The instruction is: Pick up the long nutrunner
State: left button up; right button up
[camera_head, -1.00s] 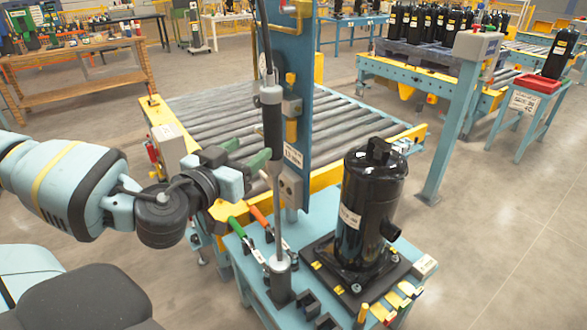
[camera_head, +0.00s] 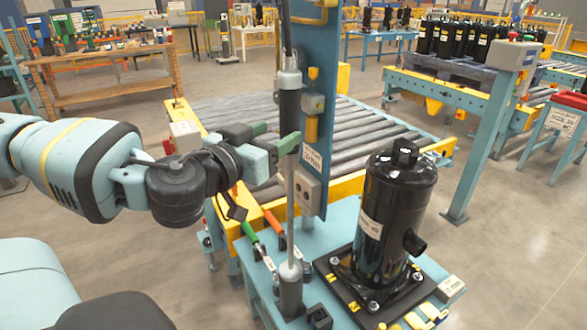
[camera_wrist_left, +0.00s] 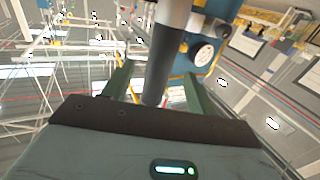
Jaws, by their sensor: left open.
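The long nutrunner (camera_head: 288,112) hangs upright from a cable beside the blue post. It has a grey top, a dark body and a thin pale shaft (camera_head: 290,205). Its lower end is in a dark grey holder on the light blue table. My left gripper (camera_head: 276,138) is open at the lower part of the dark body, and its near green finger crosses in front of it. In the left wrist view, the nutrunner (camera_wrist_left: 166,60) stands between the two spread green fingers of the left gripper (camera_wrist_left: 158,84). My right gripper does not show.
A black compressor (camera_head: 393,215) stands on a dark plate on the table, right of the nutrunner. The blue post (camera_head: 320,70) rises close behind the tool. Orange- and green-handled tools (camera_head: 272,220) are left of the holder. A roller conveyor (camera_head: 365,125) lies behind.

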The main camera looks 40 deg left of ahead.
aim_at(284, 131)
pick_arm(q)
jog(key=shift+w+r+b, duration=0.15)
jog(key=shift+b, duration=0.25)
jog(key=w, duration=0.4)
jog(key=shift+w+a+f, duration=0.1)
jog(key=shift+a+f, duration=0.05)
jog(key=shift+f, duration=0.25)
jog(key=shift+w, duration=0.5)
grip_shut()
dwell(0.7)
jog(key=shift+r, duration=0.25)
